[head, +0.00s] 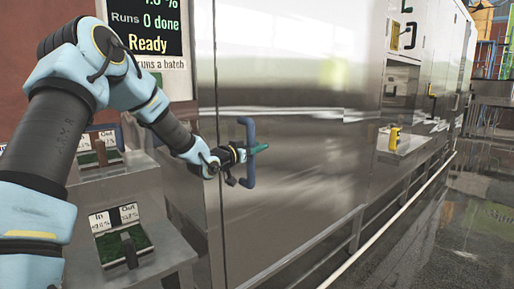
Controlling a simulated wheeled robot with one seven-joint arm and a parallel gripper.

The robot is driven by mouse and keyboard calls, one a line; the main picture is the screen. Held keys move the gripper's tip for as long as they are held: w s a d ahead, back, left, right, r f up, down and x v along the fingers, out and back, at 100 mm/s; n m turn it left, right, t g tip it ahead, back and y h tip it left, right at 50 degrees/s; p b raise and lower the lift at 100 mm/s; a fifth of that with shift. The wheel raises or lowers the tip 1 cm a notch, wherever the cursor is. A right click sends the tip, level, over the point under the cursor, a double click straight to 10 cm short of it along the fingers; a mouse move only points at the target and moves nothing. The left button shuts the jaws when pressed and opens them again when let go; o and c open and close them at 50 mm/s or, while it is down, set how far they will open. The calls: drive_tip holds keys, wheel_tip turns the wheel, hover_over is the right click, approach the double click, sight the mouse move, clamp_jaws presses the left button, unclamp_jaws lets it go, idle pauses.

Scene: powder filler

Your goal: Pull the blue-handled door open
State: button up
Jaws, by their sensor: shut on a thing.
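The blue handle (248,178) is an upright bar on a shiny steel door (300,150) in the middle of the head view. The exact contact of the fingers on the bar is partly hidden by the gripper itself.
A screen (148,25) reading "Ready" hangs at upper left. Steel stands with green-lined In/Out trays (122,243) are at lower left. A yellow item (394,138) sits on a ledge to the right. A white rail (385,226) runs along the floor; the dark floor (440,235) right of it is clear.

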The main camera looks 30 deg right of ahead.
clamp_jaws()
idle(0.8)
